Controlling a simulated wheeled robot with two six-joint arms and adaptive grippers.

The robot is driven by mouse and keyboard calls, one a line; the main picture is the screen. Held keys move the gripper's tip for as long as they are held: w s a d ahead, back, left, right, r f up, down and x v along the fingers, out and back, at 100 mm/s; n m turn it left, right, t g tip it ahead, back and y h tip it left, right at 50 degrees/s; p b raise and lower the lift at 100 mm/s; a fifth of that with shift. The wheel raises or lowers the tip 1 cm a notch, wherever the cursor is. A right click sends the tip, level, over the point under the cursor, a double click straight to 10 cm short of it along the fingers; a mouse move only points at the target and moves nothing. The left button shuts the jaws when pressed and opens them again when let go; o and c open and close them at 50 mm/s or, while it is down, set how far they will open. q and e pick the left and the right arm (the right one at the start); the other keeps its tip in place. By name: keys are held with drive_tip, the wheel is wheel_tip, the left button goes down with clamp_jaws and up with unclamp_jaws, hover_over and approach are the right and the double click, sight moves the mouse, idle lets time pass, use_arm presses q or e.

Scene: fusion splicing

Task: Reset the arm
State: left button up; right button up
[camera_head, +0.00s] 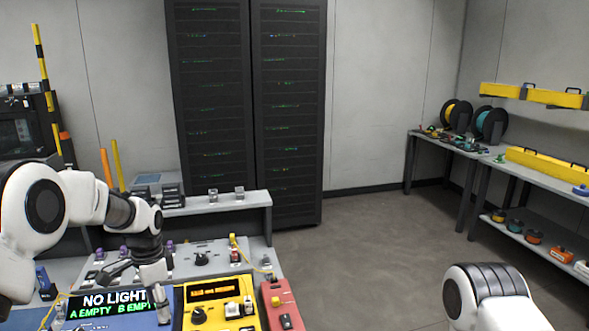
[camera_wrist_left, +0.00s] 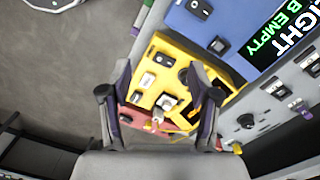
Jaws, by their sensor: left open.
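My left gripper (camera_head: 141,287) is over the front of the bench, near the blue display panel (camera_head: 150,320) and the yellow device (camera_head: 217,315). In the left wrist view my left gripper (camera_wrist_left: 161,92) is open, its two dark fingers spread wide with nothing held between them. Below the fingers lies the yellow device (camera_wrist_left: 138,103) with knobs and small white blocks. Of my right arm only a white rounded link (camera_head: 485,295) shows at the lower right; its gripper is out of view.
The display reads "NO LIGHT, A EMPTY, B EMPTY". A red device (camera_head: 279,306) stands right of the yellow one. A raised grey shelf (camera_head: 225,201) is behind. Dark server racks (camera_head: 248,110) stand against the wall. The floor (camera_head: 350,245) in the middle is clear.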

use_arm(q)
drive_tip(key=s+d+f+g, duration=0.3)
drive_tip(key=s+f+g, duration=0.2)
drive_tip(key=s+f, duration=1.75)
drive_tip(key=s+d+f+n+t, duration=0.1)
drive_tip(key=s+f+n, duration=0.25)
drive_tip(key=s, duration=0.55)
drive_tip(key=s+d+f+n+t, duration=0.15)
drive_tip(key=s+n, duration=0.25)
drive_tip(key=s, duration=0.4)
drive_tip(key=w+n+t, duration=0.1)
drive_tip(key=w, duration=0.1)
drive_tip(key=w+n+t, duration=0.1)
drive_tip(key=w+t, duration=0.1)
drive_tip(key=shift+a+n, duration=0.2)
drive_tip(key=shift+n, duration=0.15)
